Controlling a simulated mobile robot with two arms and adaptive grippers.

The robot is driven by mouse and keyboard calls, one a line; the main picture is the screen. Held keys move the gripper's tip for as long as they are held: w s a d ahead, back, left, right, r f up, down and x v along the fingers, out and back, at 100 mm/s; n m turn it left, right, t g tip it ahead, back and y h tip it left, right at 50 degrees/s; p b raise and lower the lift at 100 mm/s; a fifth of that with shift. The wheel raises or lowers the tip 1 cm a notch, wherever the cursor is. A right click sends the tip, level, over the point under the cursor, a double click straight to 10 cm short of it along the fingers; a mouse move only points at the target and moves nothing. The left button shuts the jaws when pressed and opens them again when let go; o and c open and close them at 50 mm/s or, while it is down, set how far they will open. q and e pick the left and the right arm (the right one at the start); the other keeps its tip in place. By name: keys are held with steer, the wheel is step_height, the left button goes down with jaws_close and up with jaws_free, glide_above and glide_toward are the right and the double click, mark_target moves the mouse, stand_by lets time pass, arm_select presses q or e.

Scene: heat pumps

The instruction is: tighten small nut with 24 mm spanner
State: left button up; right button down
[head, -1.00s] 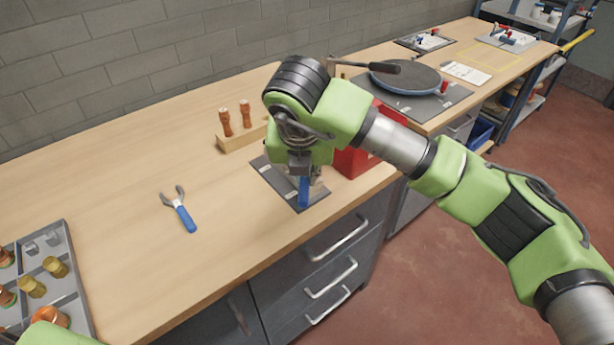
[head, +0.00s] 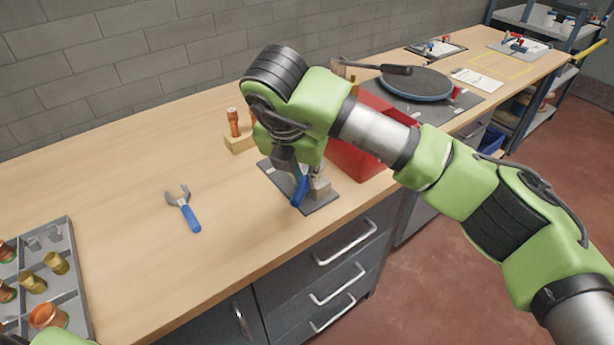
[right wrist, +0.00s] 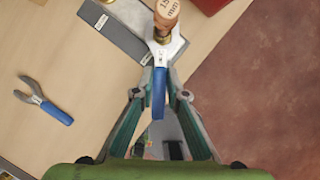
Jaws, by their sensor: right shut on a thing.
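My right gripper (head: 296,172) is shut on a blue-handled spanner (head: 300,192), pointing down over the grey fixture plate (head: 322,209). In the right wrist view the blue handle (right wrist: 158,92) lies between my fingers, and the steel jaw (right wrist: 166,50) points away from me. The jaw is at a brass nut (right wrist: 163,37) below a copper pipe marked "15 mm" (right wrist: 166,16); whether it fully seats on the nut is unclear. The mark on the held spanner is too small to read. My left gripper is out of view.
A second blue-handled spanner (head: 185,209) lies on the bench to the left. A grey tray of brass and copper fittings (head: 73,290) is at bottom left. A red box (head: 350,160) stands right behind the fixture. A wooden block (head: 240,143) holds copper pieces. Bench between is clear.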

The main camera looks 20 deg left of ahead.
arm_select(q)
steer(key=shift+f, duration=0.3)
arm_select(e)
steer(key=shift+a+m, duration=0.3)
steer(key=shift+m, duration=0.1)
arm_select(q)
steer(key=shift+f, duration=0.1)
arm_select(e)
steer(key=shift+a, duration=0.1)
arm_select(q)
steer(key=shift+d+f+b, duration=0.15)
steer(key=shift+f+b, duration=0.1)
steer(key=shift+b, duration=0.25)
arm_select(e)
steer(key=shift+a+m+h, duration=0.3)
steer(key=shift+m+h, duration=0.1)
steer(key=shift+m, duration=0.3)
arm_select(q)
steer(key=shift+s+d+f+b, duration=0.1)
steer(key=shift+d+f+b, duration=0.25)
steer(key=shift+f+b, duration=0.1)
arm_select(e)
steer(key=shift+d+n, duration=0.2)
steer(key=shift+n, duration=0.1)
